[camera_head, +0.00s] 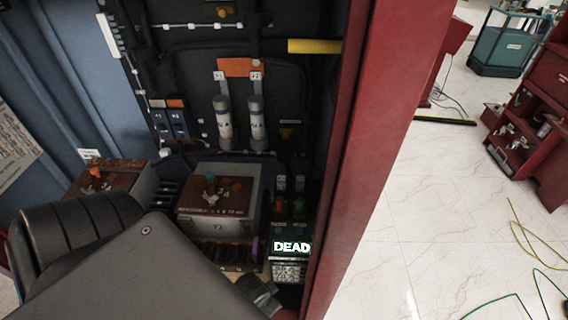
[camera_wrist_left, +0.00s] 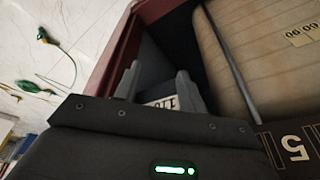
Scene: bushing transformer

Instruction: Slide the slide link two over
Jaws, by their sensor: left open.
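A row of brown strips (camera_head: 215,252) lies in the cabinet below a grey box; I cannot tell which part is slide link two. A small purple piece (camera_head: 254,247) stands at the row's right end. My left arm covers the lower left of the head view, and its dark gripper end (camera_head: 262,292) is low, in front of the row. In the left wrist view my left gripper (camera_wrist_left: 158,82) has its two fingers apart with nothing held. A white label with dark letters (camera_wrist_left: 160,102) shows behind and between them. My right gripper is not seen.
The red cabinet post (camera_head: 375,140) edges the right side. A tan ribbed block (camera_wrist_left: 265,50) fills the wrist view's upper right.

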